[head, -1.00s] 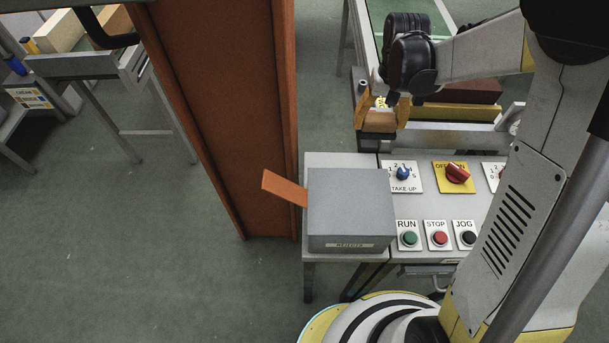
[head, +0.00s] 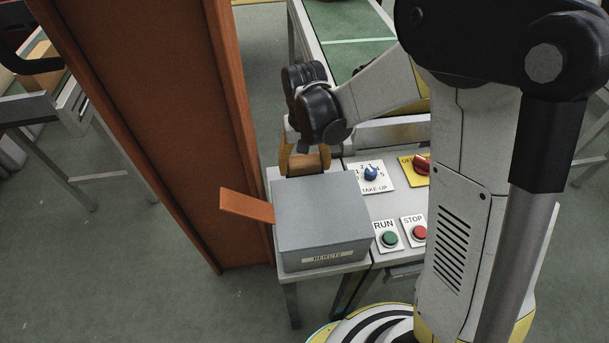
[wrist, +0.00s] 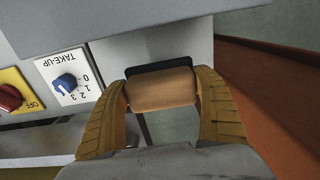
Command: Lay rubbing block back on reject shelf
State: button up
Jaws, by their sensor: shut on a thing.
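My gripper (head: 305,166) is shut on the rubbing block (head: 307,162), a light brown wooden block. In the wrist view the block (wrist: 162,91) lies crosswise between the two tan fingers, with a dark strip along its far edge. My gripper is just behind the box in the head view. The wrist view shows a pale surface (wrist: 187,45) beyond the block. I cannot tell whether the block touches it. No separate shelf shows clearly.
An orange flap (head: 246,206) sticks out left of the box, near a tall orange-brown post (head: 160,130). Right of the box is a control panel with a blue take-up knob (head: 371,173), a red switch and push buttons. A green-topped conveyor (head: 345,45) lies behind.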

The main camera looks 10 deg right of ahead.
aim_at(305, 174)
jog(key=shift+f+b, duration=0.75)
jog(key=shift+f, duration=1)
jog(key=shift+f, duration=0.25)
jog(key=o, duration=1.3)
jog(key=shift+o, duration=0.2)
jog(key=shift+r, duration=0.1)
